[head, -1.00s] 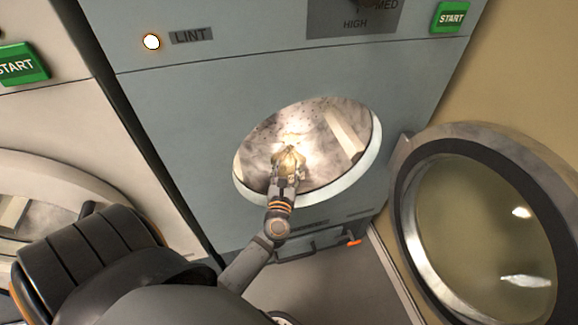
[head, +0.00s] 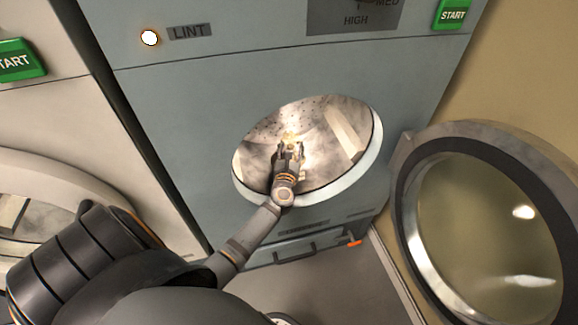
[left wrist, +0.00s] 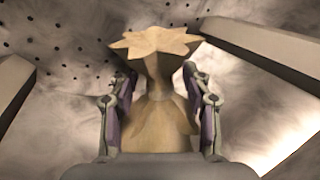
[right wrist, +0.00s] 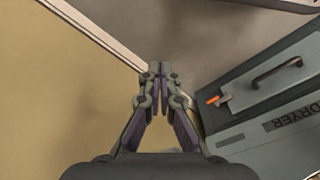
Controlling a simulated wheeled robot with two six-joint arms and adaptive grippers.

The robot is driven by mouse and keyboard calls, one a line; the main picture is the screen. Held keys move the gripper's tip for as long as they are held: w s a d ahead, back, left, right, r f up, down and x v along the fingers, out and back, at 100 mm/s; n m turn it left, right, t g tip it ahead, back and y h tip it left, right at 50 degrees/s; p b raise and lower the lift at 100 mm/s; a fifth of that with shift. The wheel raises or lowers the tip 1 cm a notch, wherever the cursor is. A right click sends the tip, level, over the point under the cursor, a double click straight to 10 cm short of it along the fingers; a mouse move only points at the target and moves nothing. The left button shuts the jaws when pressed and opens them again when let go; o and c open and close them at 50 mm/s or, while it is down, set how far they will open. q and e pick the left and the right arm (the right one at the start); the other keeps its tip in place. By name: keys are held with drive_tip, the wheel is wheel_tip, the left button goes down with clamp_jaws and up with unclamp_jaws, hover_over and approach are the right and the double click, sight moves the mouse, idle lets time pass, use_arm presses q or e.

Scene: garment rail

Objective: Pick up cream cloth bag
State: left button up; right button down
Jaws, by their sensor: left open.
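The cream cloth bag (left wrist: 160,104) has a star-shaped gathered top and a narrow neck. It is inside the dryer drum, and in the head view only a little of it (head: 290,135) shows beyond my gripper. My left gripper (head: 288,148) reaches through the round opening into the drum. Its fingers are open, one on each side of the bag, with small gaps visible beside the neck. The bag's lower part is hidden by the gripper's palm. My right gripper (right wrist: 158,78) is shut and empty, away from the drum, pointing at the floor.
Pale paddles (left wrist: 262,52) stick out of the perforated drum wall on both sides. The open glass door (head: 483,230) stands at the right. A lower panel with a handle (right wrist: 275,73) shows in the right wrist view.

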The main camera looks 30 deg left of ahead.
use_arm(q)
clamp_jaws()
idle(0.6)
